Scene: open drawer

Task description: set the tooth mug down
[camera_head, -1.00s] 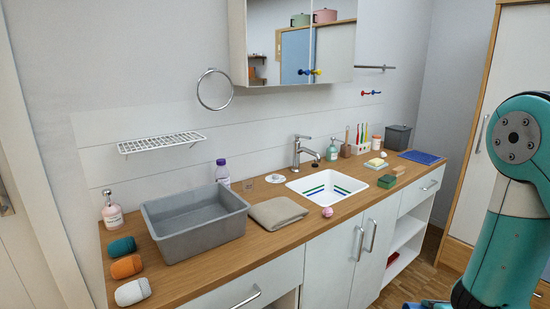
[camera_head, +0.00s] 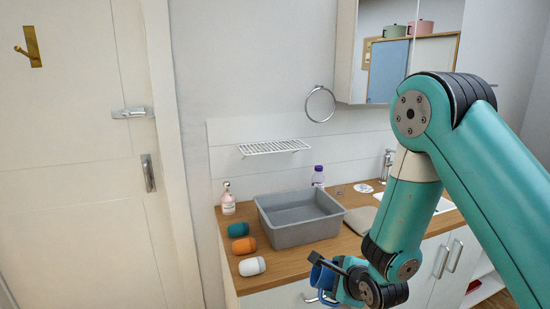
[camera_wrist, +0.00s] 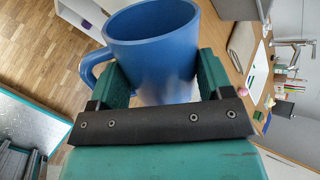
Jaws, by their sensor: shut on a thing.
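The tooth mug is a blue mug with a handle. In the wrist view the mug (camera_wrist: 160,50) sits between the two fingers of my gripper (camera_wrist: 165,82), which is shut on it; its handle points left and its open rim faces the top of the picture. In the head view the mug (camera_head: 322,279) shows small and partly hidden behind my gripper (camera_head: 335,276), in front of the counter's front edge. The wooden counter (camera_head: 290,262) lies behind it.
A grey basin (camera_head: 300,233) stands on the counter. Rolled towels, teal, orange (camera_head: 243,245) and white (camera_head: 252,266), lie along the left end, with a pink soap bottle (camera_head: 228,203) behind. A folded cloth (camera_head: 359,219) lies right of the basin. Bare wood shows before the basin.

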